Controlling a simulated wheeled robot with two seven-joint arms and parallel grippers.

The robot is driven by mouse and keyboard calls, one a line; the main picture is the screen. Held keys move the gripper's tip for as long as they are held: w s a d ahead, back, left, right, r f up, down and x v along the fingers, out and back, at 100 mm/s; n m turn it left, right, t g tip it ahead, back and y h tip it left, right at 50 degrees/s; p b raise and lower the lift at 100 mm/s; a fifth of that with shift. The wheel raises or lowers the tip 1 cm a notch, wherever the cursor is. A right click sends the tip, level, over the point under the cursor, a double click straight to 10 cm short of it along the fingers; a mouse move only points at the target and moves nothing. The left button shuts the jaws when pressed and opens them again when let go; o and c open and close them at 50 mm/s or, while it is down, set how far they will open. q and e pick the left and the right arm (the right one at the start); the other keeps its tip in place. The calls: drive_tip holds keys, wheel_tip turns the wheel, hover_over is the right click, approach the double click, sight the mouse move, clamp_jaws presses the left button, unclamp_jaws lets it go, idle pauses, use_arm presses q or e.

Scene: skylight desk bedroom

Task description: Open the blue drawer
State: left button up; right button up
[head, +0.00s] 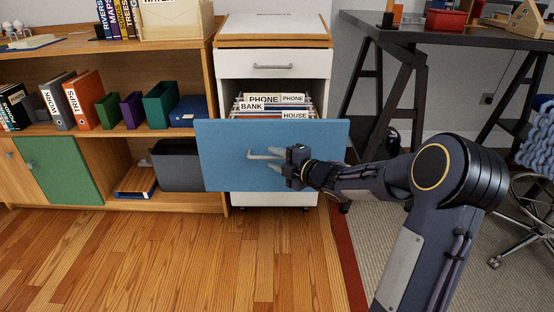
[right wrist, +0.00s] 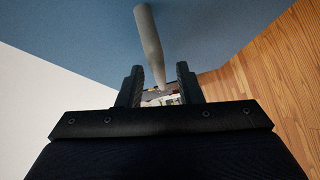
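The blue drawer (head: 225,175) is pulled out of the white cabinet (head: 238,66), and labelled files show behind its front. Its grey bar handle (head: 262,156) is on the drawer front, its right part hidden by my right gripper (head: 292,168). In the right wrist view, the blue front (right wrist: 95,45) fills the upper part. The handle (right wrist: 150,45) runs down between the two fingers of my right gripper (right wrist: 159,86). The fingers are apart, with gaps visible beside the handle. My left gripper is in neither view.
A wooden shelf (head: 190,90) with books and binders stands left of the cabinet. A white upper drawer (head: 295,65) is shut. A dark desk (head: 440,38) and a chair (head: 520,225) are at the right. The wood floor in front is clear.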

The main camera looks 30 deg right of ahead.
drive_tip(key=p+v, duration=0.2)
drive_tip(key=v, duration=0.5)
drive_tip(key=shift+s, duration=0.4)
drive_tip(key=shift+d+r, duration=0.1)
wheel_tip(320, 180, up, 4)
drive_tip(key=s+m+g+h, duration=0.1)
drive_tip(key=s+m+h, duration=0.1)
drive_tip(key=m+h, duration=0.4)
drive_tip(key=s+a+f+m+g+y, duration=0.3)
drive_tip(key=s+a+m+g, duration=0.2)
drive_tip(key=s+a+m, duration=0.5)
drive_tip(key=s+a+f+m+g+y, duration=0.2)
drive_tip(key=s+a+f+m+g, duration=0.25)
drive_tip(key=s+a, duration=0.65)
drive_tip(key=s+d+r+p, duration=0.1)
drive_tip(key=s+r+p, duration=0.1)
drive_tip(key=r+p, duration=1.5)
drive_tip(key=s+d+r+p, duration=0.1)
drive_tip(key=s+r+p, duration=0.1)
drive_tip(key=r+p, duration=1.6)
drive_tip(key=shift+d+r+y, duration=0.2)
drive_tip(key=shift+d+y, duration=0.05)
drive_tip(key=shift+y, duration=0.15)
